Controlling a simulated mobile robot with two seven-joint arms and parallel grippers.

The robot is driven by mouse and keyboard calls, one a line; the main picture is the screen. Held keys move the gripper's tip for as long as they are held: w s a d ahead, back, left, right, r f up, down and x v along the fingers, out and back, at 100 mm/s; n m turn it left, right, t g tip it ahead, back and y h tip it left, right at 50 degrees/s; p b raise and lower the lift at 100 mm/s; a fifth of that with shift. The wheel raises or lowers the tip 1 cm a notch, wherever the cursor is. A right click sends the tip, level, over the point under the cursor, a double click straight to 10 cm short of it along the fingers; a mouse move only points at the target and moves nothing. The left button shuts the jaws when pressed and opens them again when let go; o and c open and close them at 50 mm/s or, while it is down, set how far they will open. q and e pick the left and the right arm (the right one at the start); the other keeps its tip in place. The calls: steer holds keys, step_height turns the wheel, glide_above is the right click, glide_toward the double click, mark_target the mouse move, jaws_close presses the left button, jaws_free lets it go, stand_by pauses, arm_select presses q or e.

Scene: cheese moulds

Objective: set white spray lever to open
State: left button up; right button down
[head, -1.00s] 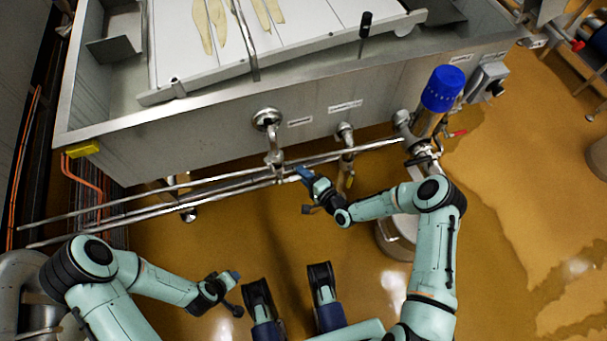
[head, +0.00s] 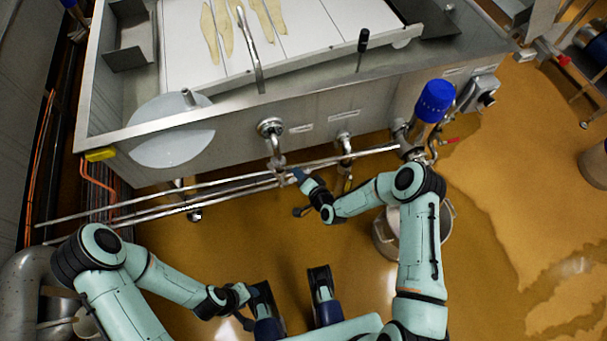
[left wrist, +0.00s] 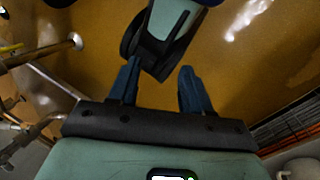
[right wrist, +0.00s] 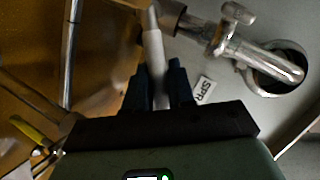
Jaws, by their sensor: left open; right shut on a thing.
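The white spray lever (right wrist: 154,62) is a pale rod in the right wrist view. It runs up from between my right gripper's fingers (right wrist: 160,85) to a metal valve body (right wrist: 185,25). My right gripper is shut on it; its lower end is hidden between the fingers. In the head view my right gripper (head: 298,175) is at the pipe fitting below the tank's front wall, and the lever is too small to make out. My left gripper (left wrist: 157,82) is open and empty, low at the left, away from the lever.
A bent steel outlet pipe (right wrist: 270,62) and a partly visible label (right wrist: 204,88) are beside the lever. Long rails (head: 130,208) run along the tank (head: 235,125). A blue-topped unit (head: 434,100) stands right. A pale round disc (head: 165,150) overlaps the tank's left front.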

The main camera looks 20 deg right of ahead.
mark_target(289, 181)
steer(key=shift+a+r+n+h+p, duration=0.5)
steer(key=shift+r+n+p, duration=0.1)
steer(key=shift+r, duration=0.15)
steer(key=shift+a+r+n+h, duration=0.2)
steer(key=shift+a+n+h, duration=0.05)
steer(key=shift+n+h, duration=0.05)
steer(key=shift+a+r+n+h+p, duration=0.3)
steer(key=shift+a+n+h+p, duration=0.1)
steer(key=shift+a+n+p, duration=0.15)
steer(key=shift+a+r+n+h, duration=0.2)
steer(key=shift+a+n+h, duration=0.25)
steer(key=shift+n, duration=0.15)
steer(key=shift+a+r+n+h, duration=0.2)
steer(key=shift+a+n+h, duration=0.25)
steer(key=shift+n, duration=0.1)
arm_select(q)
steer(key=shift+s+d+r+g, duration=0.25)
steer(key=shift+s+d+r, duration=0.05)
steer(key=shift+s+r, duration=0.4)
steer(key=shift+s+d+r+g, duration=0.25)
steer(key=shift+s+r, duration=0.4)
arm_select(e)
steer(key=shift+s+a+r+n+h, duration=0.1)
steer(key=shift+a+n+h, duration=0.85)
steer(key=shift+n, duration=0.15)
steer(key=c, duration=1.1)
jaws_free()
steer(key=shift+o, duration=0.2)
steer(key=shift+s, duration=0.1)
